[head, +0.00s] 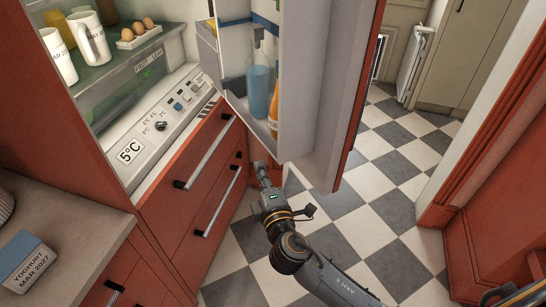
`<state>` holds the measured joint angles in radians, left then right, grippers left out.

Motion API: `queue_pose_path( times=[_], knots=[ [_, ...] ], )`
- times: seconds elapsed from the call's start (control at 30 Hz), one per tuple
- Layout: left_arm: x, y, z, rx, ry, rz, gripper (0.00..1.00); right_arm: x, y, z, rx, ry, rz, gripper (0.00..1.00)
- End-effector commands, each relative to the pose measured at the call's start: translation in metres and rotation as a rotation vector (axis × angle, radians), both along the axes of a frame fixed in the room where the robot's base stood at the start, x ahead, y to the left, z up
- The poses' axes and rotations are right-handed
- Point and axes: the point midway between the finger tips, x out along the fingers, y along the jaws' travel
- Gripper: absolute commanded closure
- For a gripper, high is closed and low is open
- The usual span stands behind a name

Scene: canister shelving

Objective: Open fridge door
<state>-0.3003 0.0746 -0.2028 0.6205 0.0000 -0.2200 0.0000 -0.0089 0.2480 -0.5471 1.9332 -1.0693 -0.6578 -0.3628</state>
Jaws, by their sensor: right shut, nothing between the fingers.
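The fridge door (336,95) stands wide open, swung out to the right of the fridge interior (110,75). Its inner shelves hold a blue bottle (259,90) and an orange bottle (274,108). My right gripper (263,172) is below the door's lower edge, close to the front of the red drawers. It is shut with nothing in it. I cannot tell whether it touches the door. My left gripper is not in view.
Red drawers with bar handles (212,154) sit under the fridge. A counter (75,228) at the lower left carries a yoghurt box (27,262). A red door frame (470,160) stands at right. The checkered floor (375,205) between is open.

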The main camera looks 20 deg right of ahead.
Motion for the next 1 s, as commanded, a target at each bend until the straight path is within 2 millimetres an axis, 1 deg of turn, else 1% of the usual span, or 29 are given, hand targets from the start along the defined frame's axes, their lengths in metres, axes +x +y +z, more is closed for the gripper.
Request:
queue_pose_path(
  times=[0.03,0.07,0.1,0.3,0.47,0.83,1.0],
  knots=[
    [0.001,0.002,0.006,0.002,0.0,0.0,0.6,0.011,0.0,0.004,-0.002,-0.002,0.0,1.0],
    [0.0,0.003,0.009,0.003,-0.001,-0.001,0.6,0.015,-0.003,0.003,-0.003,0.0,-0.001,1.0],
    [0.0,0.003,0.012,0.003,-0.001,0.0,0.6,0.014,-0.012,0.003,-0.006,0.002,-0.002,1.0],
    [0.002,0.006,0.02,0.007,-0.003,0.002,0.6,0.018,-0.034,0.0,-0.002,0.003,-0.001,1.0],
    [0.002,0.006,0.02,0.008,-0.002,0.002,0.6,0.019,-0.039,-0.001,0.001,0.002,0.001,1.0],
    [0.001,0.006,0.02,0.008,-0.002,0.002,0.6,0.019,-0.041,-0.001,0.0,0.002,0.002,1.0],
    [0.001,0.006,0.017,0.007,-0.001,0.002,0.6,0.018,-0.051,-0.002,-0.002,0.001,0.02,1.0]
  ],
)
